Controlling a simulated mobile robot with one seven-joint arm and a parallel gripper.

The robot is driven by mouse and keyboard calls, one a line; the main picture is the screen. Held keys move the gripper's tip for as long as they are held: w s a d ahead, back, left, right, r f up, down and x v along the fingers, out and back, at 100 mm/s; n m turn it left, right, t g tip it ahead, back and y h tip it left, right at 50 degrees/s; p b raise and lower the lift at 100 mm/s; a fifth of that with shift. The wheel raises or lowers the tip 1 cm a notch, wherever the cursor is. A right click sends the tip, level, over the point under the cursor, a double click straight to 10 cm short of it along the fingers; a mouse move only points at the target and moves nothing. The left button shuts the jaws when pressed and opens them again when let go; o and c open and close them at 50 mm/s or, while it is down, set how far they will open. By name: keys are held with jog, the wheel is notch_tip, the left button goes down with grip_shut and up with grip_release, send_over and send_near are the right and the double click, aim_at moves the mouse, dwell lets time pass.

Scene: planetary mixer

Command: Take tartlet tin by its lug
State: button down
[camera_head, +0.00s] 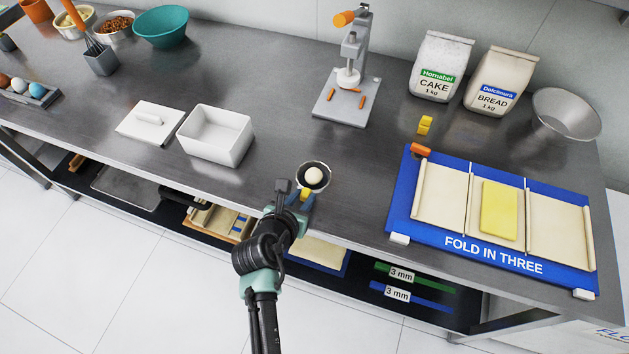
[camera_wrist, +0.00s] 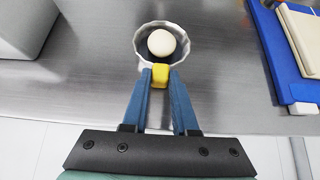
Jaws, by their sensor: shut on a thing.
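The tartlet tin (camera_head: 325,176) is a small round tin with a dark inside and a pale ball of dough (camera_head: 314,176) in it. It is at the front edge of the steel counter. In the wrist view the tin (camera_wrist: 138,52) has a fluted pale rim, and its yellow lug (camera_wrist: 160,75) points toward me. My gripper (camera_head: 304,197) is shut on the lug, which sits between the blue fingertips; my gripper also shows in the wrist view (camera_wrist: 160,80). I cannot tell whether the tin touches the counter.
A white bin (camera_head: 216,136) and a white lid (camera_head: 150,123) stand to the left. A blue folding board (camera_head: 402,200) with dough lies to the right. A press (camera_head: 345,95) stands behind on the counter (camera_head: 270,110).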

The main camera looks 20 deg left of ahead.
jog(key=shift+r, duration=0.2)
jog(key=shift+r+p, duration=0.5)
jog(key=shift+p, duration=0.5)
jog(key=shift+s+a+p, duration=0.1)
jog(key=shift+s+p, duration=0.95)
jog(key=shift+s, duration=0.95)
jog(key=shift+s, duration=0.1)
jog(key=shift+s+p, duration=0.85)
jog(key=shift+s, duration=1.1)
jog(key=shift+s+a+p, duration=0.15)
jog(key=shift+s+p, duration=0.5)
jog(key=shift+s, duration=1.3)
